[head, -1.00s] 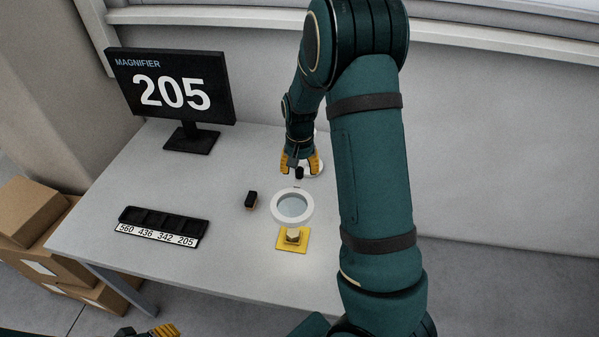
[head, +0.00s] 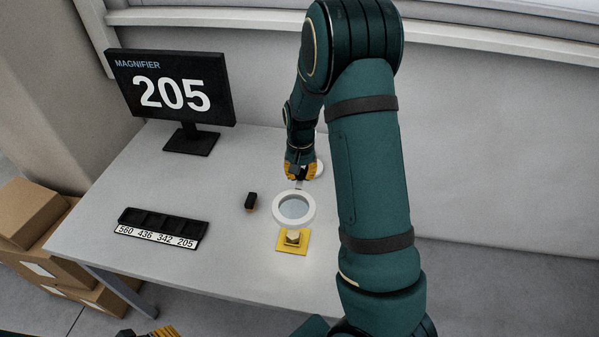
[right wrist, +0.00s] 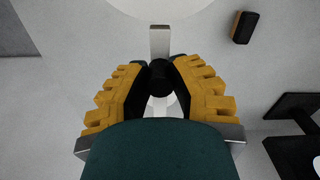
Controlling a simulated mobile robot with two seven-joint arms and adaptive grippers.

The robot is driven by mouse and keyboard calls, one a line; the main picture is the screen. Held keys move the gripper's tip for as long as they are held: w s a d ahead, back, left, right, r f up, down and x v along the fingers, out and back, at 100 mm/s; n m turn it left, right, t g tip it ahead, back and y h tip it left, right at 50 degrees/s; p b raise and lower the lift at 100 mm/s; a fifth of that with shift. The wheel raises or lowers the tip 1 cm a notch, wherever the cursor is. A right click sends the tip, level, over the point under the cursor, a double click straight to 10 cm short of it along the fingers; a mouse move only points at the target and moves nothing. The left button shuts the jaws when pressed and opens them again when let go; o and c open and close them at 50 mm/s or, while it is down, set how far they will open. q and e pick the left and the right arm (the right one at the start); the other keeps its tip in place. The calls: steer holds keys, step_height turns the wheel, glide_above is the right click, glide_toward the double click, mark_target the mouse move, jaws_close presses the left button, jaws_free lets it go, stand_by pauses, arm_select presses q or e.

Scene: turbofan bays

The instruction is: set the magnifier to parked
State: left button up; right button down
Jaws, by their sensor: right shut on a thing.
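The magnifier has a white ring with a clear lens (head: 279,219) over a yellow plate, and it shows partly at the top of the right wrist view (right wrist: 165,6). A grey metal bar (right wrist: 160,42) runs from the ring to a black knob (right wrist: 160,76). My right gripper (head: 300,174) is behind the ring, shut on the black knob, with its yellow-padded fingers (right wrist: 160,82) on both sides. The magnifier's white base (head: 320,168) is partly hidden by the gripper. My left gripper (head: 160,332) shows only in part at the bottom edge.
A monitor (head: 172,90) reads "MAGNIFIER 205". A small black and orange block (head: 250,202) lies left of the ring. A black tray (head: 163,222) labelled 560, 436, 342, 205 is at the table's left. The yellow plate (head: 284,247) holds a small pale part.

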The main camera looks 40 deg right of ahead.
steer(key=s+d+n+b, duration=0.2)
steer(key=d+n, duration=0.4)
steer(key=d, duration=0.3)
steer(key=s+d+n+b, duration=0.2)
steer(key=s+d+n, duration=0.3)
steer(key=d, duration=0.4)
steer(key=shift+d+n+b, duration=0.3)
steer(key=shift+n+b, duration=0.1)
steer(key=c, duration=1.1)
jaws_free()
steer(key=shift+c, duration=0.2)
steer(key=o, duration=0.4)
steer(key=shift+d, duration=0.15)
steer(key=shift+c, duration=0.2)
